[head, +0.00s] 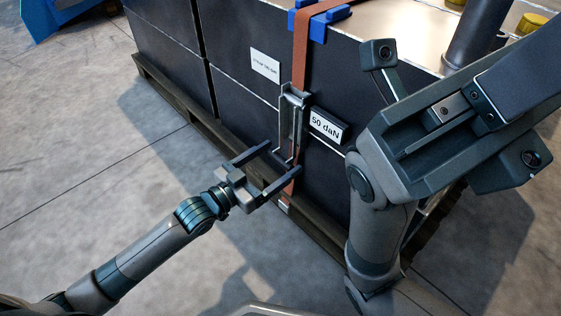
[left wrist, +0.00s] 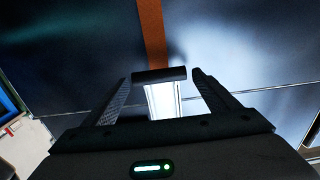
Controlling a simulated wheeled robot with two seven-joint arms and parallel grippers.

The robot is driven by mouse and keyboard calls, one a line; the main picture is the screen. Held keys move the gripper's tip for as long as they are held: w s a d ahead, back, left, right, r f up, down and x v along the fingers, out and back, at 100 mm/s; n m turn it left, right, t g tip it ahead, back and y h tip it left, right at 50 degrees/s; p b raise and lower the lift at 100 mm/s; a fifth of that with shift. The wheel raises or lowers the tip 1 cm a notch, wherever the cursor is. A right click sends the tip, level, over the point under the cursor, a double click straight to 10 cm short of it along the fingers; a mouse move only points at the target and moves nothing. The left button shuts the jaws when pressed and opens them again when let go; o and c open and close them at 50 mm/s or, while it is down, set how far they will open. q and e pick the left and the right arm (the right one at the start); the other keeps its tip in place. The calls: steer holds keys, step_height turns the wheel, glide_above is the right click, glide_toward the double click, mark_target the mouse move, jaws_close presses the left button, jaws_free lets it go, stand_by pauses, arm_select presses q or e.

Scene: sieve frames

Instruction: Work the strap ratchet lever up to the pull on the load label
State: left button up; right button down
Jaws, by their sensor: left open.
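The metal strap ratchet (head: 292,122) is mounted on an orange strap (head: 309,50) down the side of a dark crate. Its lever (left wrist: 163,101) appears in the left wrist view with a dark crossbar grip (left wrist: 160,75) at its end. My left gripper (head: 281,157) is open at the ratchet's lower end. In the wrist view its fingers are on either side of the grip, not closed on it; I cannot tell whether they touch it. A readout (head: 326,124) right of the ratchet shows 50 daN. The white load label (head: 265,65) is too small to read surely.
My right arm fills the right of the head view, in front of the crate; its gripper is not identifiable. A wooden pallet (head: 225,137) lies under the dark crates (head: 165,45). A blue edge protector (head: 319,24) sits under the strap. Floor on the left is clear.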

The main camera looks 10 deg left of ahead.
arm_select(q)
steer(key=shift+w+d, duration=0.4)
steer(key=shift+w, duration=0.15)
steer(key=shift+w+d, duration=0.1)
steer(key=c, duration=1.5)
steer(key=shift+r, duration=0.1)
